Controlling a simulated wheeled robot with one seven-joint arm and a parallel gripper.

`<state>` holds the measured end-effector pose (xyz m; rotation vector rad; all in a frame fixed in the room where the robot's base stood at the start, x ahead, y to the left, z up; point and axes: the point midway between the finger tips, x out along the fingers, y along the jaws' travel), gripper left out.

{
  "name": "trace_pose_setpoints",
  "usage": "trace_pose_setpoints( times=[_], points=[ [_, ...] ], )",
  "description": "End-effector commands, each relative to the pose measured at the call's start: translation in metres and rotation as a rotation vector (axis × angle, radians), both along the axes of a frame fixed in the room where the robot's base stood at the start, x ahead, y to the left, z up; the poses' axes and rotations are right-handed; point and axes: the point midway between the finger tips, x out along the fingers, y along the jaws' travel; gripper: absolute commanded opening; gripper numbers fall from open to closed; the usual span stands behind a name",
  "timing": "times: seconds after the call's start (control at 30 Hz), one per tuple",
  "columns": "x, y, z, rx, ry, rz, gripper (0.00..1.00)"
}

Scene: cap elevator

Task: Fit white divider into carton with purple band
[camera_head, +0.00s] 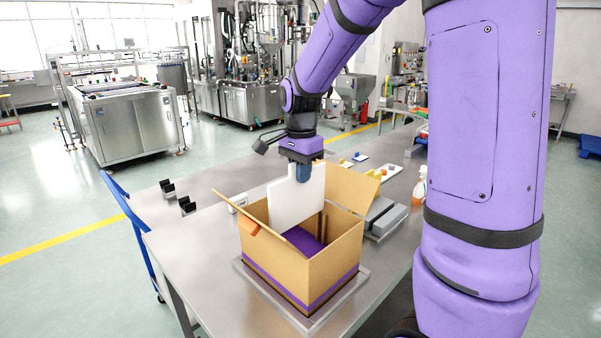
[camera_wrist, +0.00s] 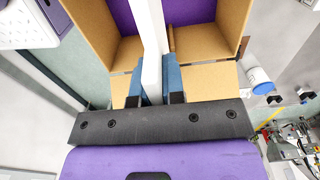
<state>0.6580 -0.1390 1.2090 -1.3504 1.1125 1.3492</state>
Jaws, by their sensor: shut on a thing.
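The carton (camera_head: 300,268) is open-topped brown cardboard with a purple band round its lower wall. It sits in a shallow metal tray on the table, flaps spread outward. Its purple inside floor shows, also in the wrist view (camera_wrist: 195,12). My gripper (camera_head: 303,172) is above the carton, shut on the divider's top edge. In the wrist view my blue fingers (camera_wrist: 153,85) pinch the divider (camera_wrist: 150,40) from both sides.
The metal tray (camera_head: 338,311) surrounds the carton's base. A grey device (camera_head: 385,217) stands close to its right. Black holders (camera_head: 187,205) stand on the table at left, and an orange spray bottle (camera_head: 419,188) is at right. The table's front left (camera_head: 195,255) is clear.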

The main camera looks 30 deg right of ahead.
Motion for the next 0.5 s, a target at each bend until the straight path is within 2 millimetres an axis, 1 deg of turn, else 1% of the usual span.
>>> trace_pose_setpoints(
  times=[0.27, 0.5],
  points=[
    [0.0000, 0.0000, -0.0005, 0.000, 0.000, 0.000, 0.00],
    [0.0000, 0.0000, -0.0054, 0.000, 0.001, 0.000, 0.00]
  ],
)
